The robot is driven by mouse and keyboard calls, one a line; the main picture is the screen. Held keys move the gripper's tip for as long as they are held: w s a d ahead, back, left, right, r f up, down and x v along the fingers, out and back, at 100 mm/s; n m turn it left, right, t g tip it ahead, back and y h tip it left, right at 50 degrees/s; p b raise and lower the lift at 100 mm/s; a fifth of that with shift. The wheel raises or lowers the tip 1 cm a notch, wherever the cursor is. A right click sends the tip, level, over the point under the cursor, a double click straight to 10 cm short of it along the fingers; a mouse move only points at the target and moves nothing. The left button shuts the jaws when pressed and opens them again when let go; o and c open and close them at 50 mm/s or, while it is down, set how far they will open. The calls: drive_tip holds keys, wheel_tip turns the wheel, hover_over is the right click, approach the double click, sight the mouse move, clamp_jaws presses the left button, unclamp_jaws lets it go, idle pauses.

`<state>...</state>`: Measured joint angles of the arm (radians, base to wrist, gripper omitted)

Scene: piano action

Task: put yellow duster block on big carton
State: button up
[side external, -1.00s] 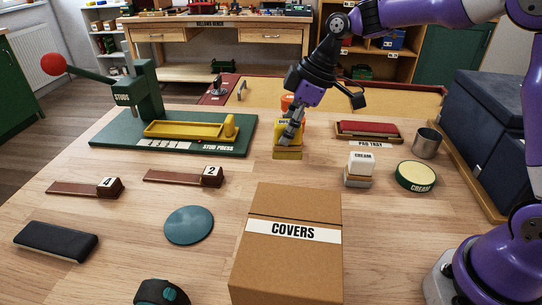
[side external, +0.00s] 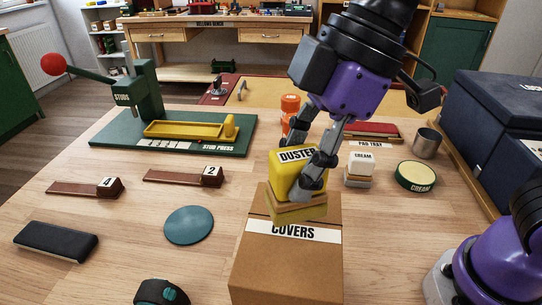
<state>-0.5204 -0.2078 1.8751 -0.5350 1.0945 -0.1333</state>
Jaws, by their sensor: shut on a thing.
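The yellow duster block (side external: 291,174), labelled DUSTER, has a tan lower layer and is held between the fingers of my gripper (side external: 308,170). The big carton (side external: 285,267) is brown, labelled COVERS, and stands closed at the front middle of the table. The gripper is shut on the block from above.
A white cream block (side external: 361,164) and a round cream tin (side external: 416,177) stand to the right. An orange object (side external: 290,103) is behind the gripper. A teal disc (side external: 189,225) lies left of the carton. The green stud press (side external: 175,137) stands at the back left.

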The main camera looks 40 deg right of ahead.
drive_tip(key=shift+f, duration=2.05)
drive_tip(key=shift+f, duration=0.1)
drive_tip(key=o, duration=1.2)
drive_tip(key=v, duration=0.7)
drive_tip(key=shift+w, duration=0.1)
drive_tip(key=d+f+m+t+h, duration=0.1)
drive_tip(key=d+f+m, duration=0.1)
drive_tip(key=d+m, duration=0.2)
drive_tip(key=d+f+m+t+h, duration=0.1)
drive_tip(key=d+f+m, duration=0.2)
drive_tip(key=d+m, duration=0.2)
drive_tip(key=d+f+m+t+h, duration=0.1)
drive_tip(key=d+f+m+h, duration=0.1)
drive_tip(key=d, duration=0.6)
drive_tip(key=shift+w+d+f+m+t, duration=0.1)
drive_tip(key=shift+d+f+m+t, duration=0.15)
drive_tip(key=shift+m, duration=0.35)
drive_tip(key=shift+w+d+f+m+t, duration=0.15)
drive_tip(key=shift+f+m, duration=0.1)
drive_tip(key=shift+m, duration=0.35)
